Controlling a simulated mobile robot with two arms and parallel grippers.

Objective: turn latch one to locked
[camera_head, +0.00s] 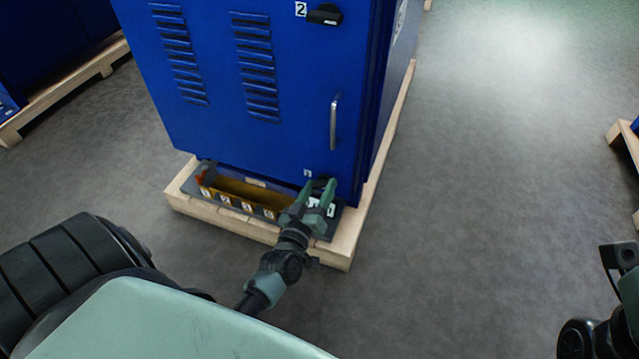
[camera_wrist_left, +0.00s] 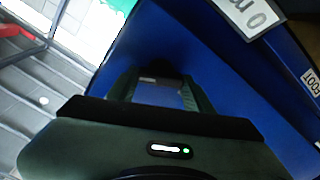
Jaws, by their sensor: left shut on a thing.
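The tall blue cabinet (camera_head: 285,85) has a small label "1" (camera_head: 307,173) at its lower right front, by latch one (camera_head: 321,182). Latch one is a small dark handle, mostly hidden behind my left gripper (camera_head: 318,192). The green fingers reach up to the cabinet front and are shut on latch one. In the left wrist view the two fingers (camera_wrist_left: 160,88) stand in front of the blue panel, with a dark piece, latch one (camera_wrist_left: 160,70), between their tips. Its exact angle cannot be told. Of my right arm only a dark part shows at the right edge.
A second black latch (camera_head: 325,14) marked "2" sits higher up, above a metal door handle (camera_head: 334,122). A tray (camera_head: 245,193) with a yellow numbered bin lies at the cabinet's foot on a wooden pallet (camera_head: 342,247).

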